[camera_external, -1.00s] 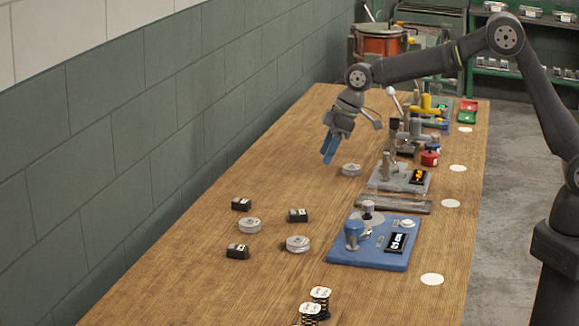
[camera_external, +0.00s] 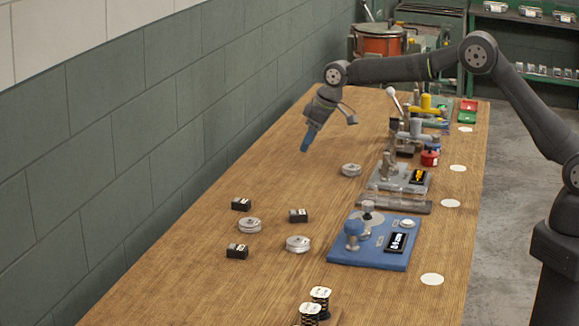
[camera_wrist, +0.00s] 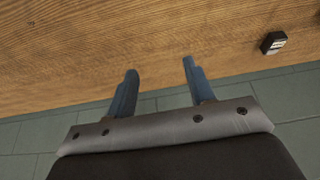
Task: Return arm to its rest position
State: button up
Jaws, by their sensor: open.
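My gripper (camera_external: 306,146) has blue fingers and hangs above the left part of the wooden table, near the wall, with its fingers pointing down. In the wrist view my gripper (camera_wrist: 157,72) shows its two fingers apart with nothing between them. Bare table top (camera_wrist: 100,40) lies beyond the fingertips. My arm reaches across from its base at the right.
Below and nearer the camera are silver discs (camera_external: 249,225) and black blocks (camera_external: 237,251); one block (camera_wrist: 273,42) shows in the wrist view. A blue machine (camera_external: 373,258) and other fixtures line the table's right side. The green wall (camera_external: 120,140) runs along the left.

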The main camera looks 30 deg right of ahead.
jog(key=a+f, duration=0.1)
jog(key=a, duration=0.1)
jog(key=s+a+f, duration=0.1)
jog(key=a+f, duration=0.1)
jog(key=a, duration=0.1)
jog(key=a+f, duration=0.2)
jog(key=a, duration=0.1)
jog(key=shift+s, duration=0.4)
jog(key=shift+a+f, duration=0.15)
jog(key=shift+f, duration=0.8)
jog(key=o, duration=1.1)
jog(key=s+a+r, duration=0.7)
jog(key=s, duration=0.2)
jog(key=s+a+r, duration=0.7)
jog(key=s, duration=0.2)
jog(key=s+a+r, duration=0.2)
jog(key=s+r, duration=0.4)
jog(key=s, duration=0.4)
jog(key=s+a+r, duration=0.2)
jog(key=s+r, duration=0.5)
jog(key=s, duration=0.4)
jog(key=x, duration=1)
jog(key=shift+w+a, duration=0.15)
jog(key=shift+w, duration=0.1)
